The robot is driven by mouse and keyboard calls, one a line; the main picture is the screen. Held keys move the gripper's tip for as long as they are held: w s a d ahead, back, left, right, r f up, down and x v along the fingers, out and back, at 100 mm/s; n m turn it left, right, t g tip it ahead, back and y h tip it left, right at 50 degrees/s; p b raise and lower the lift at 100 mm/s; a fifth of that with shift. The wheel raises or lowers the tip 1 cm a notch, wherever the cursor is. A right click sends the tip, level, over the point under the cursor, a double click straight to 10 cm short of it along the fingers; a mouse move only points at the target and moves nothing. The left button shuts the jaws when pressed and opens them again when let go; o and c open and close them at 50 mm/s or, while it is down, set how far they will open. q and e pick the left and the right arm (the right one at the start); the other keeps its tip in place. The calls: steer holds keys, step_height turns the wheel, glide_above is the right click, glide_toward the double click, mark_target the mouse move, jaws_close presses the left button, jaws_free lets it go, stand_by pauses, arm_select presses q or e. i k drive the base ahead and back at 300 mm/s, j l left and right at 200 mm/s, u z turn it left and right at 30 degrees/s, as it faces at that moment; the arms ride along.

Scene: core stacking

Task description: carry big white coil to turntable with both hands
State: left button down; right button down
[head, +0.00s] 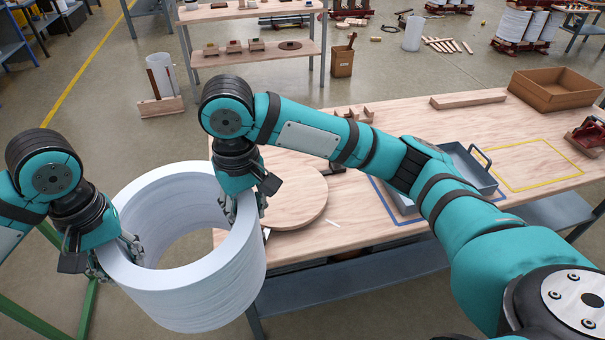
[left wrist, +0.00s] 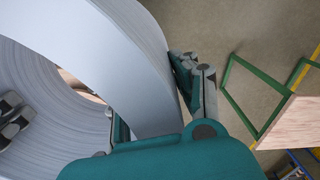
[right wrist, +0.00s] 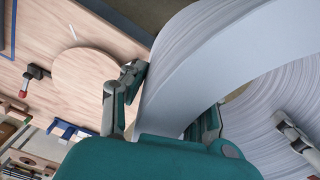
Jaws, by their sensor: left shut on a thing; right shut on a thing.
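The big white coil (head: 205,293) is a wide hollow ring. In the head view it hangs in the air at the lower left, beside the front left edge of the table. My left gripper (head: 115,252) is shut on the coil's left wall, one finger inside and one outside. My right gripper (head: 243,208) is shut on its right wall in the same way. The coil's rim also fills much of the left wrist view (left wrist: 110,50) and the right wrist view (right wrist: 190,85). The turntable (head: 290,190) is a round wooden disc on the table, empty, just right of the coil and partly hidden by my right arm.
The wooden table (head: 370,245) carries a blue-grey tray (head: 465,165), a yellow outlined area (head: 525,165), a brown box (head: 555,88) and a red clamp (head: 590,135). A green frame (head: 45,318) stands at the lower left. A shelf table (head: 250,58) stands behind.

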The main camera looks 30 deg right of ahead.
mark_target(282, 190)
steer(key=i+l, duration=0.1)
steer(key=l, duration=0.25)
steer(key=i+l, duration=0.1)
steer(key=l, duration=0.25)
steer(key=i+l, duration=0.1)
steer(key=l, duration=0.25)
steer(key=i+l, duration=0.1)
steer(key=l, duration=0.25)
steer(key=i, duration=0.45)
